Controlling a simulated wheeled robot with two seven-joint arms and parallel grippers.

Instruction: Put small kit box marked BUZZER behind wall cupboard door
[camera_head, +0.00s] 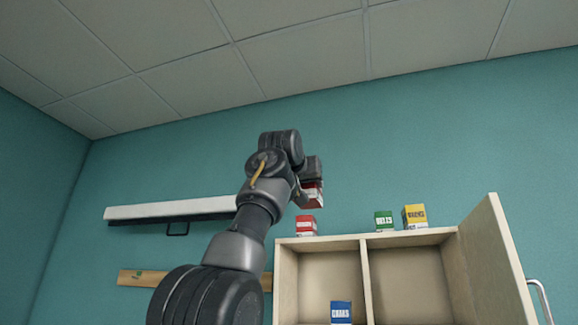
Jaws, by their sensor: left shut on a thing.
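My left gripper (311,182) is raised above the wall cupboard, near its left end, and is shut on a small red and white box (313,197). The gripper partly covers this box and I cannot read its marking. The wall cupboard (366,262) is a pale wooden box with two compartments side by side and a divider between them. Its door (492,262) stands open, swung out to the right, with a metal handle (540,297). My right gripper is not in view.
On the cupboard top stand a red box (305,225), a green box (383,221) and a yellow box (414,217). A blue box (341,312) stands in the left compartment. The visible right compartment is empty. A white wall-mounted bar (168,210) and wooden strip (138,277) are at left.

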